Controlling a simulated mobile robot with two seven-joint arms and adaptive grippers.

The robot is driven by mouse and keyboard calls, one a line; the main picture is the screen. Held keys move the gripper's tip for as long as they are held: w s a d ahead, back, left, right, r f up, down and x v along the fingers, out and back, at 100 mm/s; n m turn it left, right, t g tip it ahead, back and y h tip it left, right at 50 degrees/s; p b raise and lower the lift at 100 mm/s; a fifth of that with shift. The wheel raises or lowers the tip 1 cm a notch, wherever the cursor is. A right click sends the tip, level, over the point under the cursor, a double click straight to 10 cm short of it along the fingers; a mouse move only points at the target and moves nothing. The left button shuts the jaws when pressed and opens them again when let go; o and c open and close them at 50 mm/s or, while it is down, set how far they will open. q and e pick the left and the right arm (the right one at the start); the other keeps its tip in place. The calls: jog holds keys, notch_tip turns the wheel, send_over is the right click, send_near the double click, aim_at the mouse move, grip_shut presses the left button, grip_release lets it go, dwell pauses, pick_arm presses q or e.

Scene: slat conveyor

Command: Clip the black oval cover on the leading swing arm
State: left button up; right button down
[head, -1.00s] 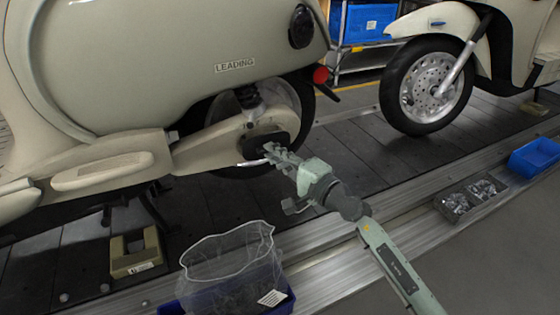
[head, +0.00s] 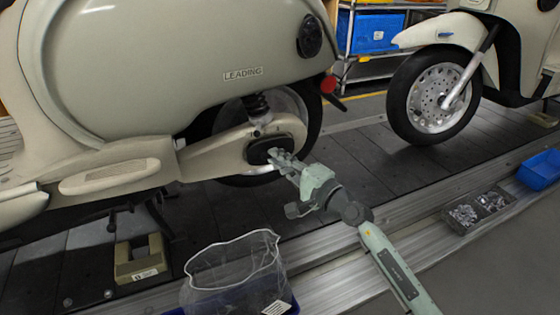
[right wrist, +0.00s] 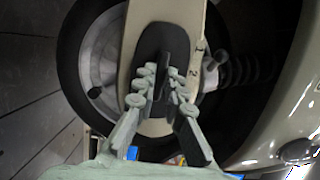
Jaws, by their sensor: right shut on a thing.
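The black oval cover (head: 259,147) lies against the rear end of the cream swing arm (head: 205,158) of the scooter labelled LEADING (head: 243,74). My right gripper (head: 276,157) reaches it from the lower right. In the right wrist view, the fingers (right wrist: 161,80) are shut on a narrow raised part in the middle of the cover (right wrist: 152,42). The cover looks roughly lined up with the arm's end. The fingers hide part of it, and I cannot tell whether it is fully seated. The swing arm (right wrist: 195,15) bears the marks 1 and 2. My left gripper is not in view.
A clear bag (head: 235,265) stands in a blue bin at the front. A grey tray of metal parts (head: 478,208) and a blue bin (head: 540,170) sit along the conveyor's edge. A second scooter's front wheel (head: 436,97) is behind right. A beige block (head: 140,258) stands on the slats.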

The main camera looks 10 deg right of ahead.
jog(key=shift+w+a, duration=0.15)
jog(key=shift+w, duration=0.7)
jog(key=shift+w, duration=0.15)
dwell(0.4)
jog(key=c, duration=1.5)
grip_release()
jog(key=shift+c, duration=0.2)
